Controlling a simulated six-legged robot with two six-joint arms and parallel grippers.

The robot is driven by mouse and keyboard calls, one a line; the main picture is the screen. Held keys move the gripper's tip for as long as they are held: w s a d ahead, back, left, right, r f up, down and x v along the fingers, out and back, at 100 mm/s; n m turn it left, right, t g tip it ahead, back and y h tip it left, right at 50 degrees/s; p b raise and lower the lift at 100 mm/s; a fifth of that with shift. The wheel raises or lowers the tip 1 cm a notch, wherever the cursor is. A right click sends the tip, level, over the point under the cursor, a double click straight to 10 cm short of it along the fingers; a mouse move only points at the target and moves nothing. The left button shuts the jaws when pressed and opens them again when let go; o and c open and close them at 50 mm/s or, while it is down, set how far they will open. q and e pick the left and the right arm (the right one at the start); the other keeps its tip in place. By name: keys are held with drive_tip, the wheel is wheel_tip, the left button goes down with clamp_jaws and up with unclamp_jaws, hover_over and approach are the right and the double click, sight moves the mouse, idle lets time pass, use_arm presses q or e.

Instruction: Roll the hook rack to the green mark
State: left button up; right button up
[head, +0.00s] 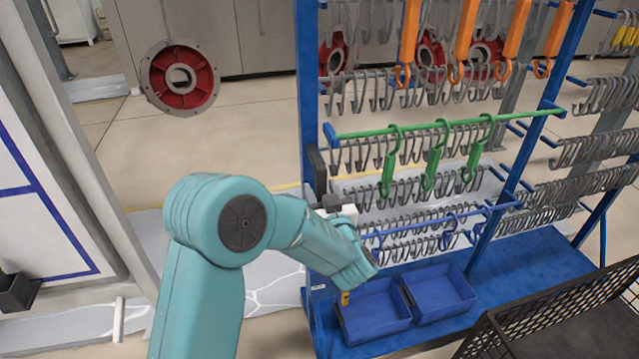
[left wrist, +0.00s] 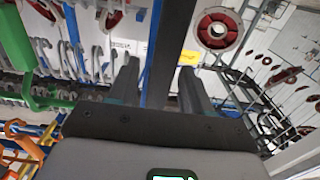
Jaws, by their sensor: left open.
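The hook rack (head: 306,90) is a tall blue frame with rows of grey hooks, a green rail with green hooks and orange hooks above. Its blue base (head: 535,258) is near the floor. My left gripper (head: 322,180) is at the rack's left upright. In the left wrist view its dark fingers (left wrist: 158,72) are spread, with a dark upright bar (left wrist: 160,45) between them. I cannot tell whether either finger touches the bar. I see no green mark on the floor. My right gripper is not in view.
Two blue bins (head: 373,312) sit on the rack's base. A black mesh cart (head: 560,325) stands at the lower right. A red flanged part (head: 180,78) hangs at the upper left. Open floor (head: 250,125) lies behind and left of the rack.

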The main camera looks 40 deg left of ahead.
use_arm(q)
drive_tip(key=shift+x, duration=1.15)
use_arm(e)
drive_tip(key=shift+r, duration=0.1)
use_arm(q)
clamp_jaws()
drive_tip(key=shift+d, duration=0.1)
